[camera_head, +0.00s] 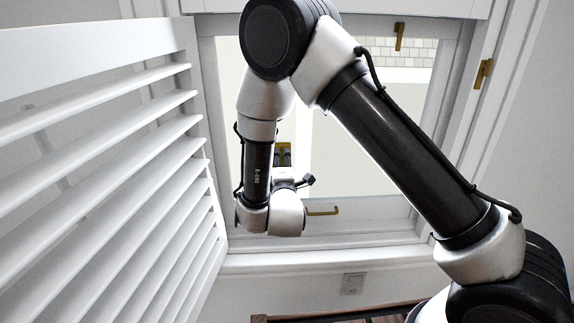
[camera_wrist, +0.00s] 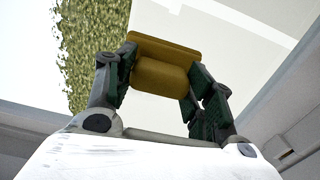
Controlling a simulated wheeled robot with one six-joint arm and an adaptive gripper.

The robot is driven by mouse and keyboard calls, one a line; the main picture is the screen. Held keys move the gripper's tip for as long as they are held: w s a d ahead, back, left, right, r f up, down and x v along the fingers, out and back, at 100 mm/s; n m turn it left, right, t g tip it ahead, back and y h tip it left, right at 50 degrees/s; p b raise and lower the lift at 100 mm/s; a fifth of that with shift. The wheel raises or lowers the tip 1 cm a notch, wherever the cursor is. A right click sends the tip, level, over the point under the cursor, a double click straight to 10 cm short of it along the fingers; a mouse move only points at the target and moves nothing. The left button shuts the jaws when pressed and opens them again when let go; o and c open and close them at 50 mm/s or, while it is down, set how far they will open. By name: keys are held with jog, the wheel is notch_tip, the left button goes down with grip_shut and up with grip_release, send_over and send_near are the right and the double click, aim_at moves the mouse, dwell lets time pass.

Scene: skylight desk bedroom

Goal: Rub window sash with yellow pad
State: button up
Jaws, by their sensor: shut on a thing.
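The yellow pad (camera_wrist: 165,48) is a small mustard block with a wider plate on its far side. My gripper (camera_wrist: 163,82) is shut on it, with dark fingers on both sides. In the head view a bit of the pad (camera_head: 284,146) shows above my gripper (camera_head: 283,160), in front of the window opening. The window sash (camera_head: 372,207) is a pale frame around bright panes, seen behind my arm. Its left and middle parts are partly hidden by my arm. I cannot tell whether the pad touches the sash.
A white louvred shutter (camera_head: 110,180) stands open at the left, close to my forearm. Brass fittings sit at the top (camera_head: 399,37) and right (camera_head: 482,74) of the window, and a brass handle (camera_head: 322,212) on the lower rail. A wall socket (camera_head: 353,284) is below the sill.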

jog(key=shift+a+r, duration=1.25)
jog(key=shift+a, duration=1.65)
jog(key=d, duration=0.8)
jog(key=shift+w+a, duration=0.1)
jog(key=a, duration=0.8)
jog(key=shift+w+f, duration=0.1)
jog(key=s, duration=0.6)
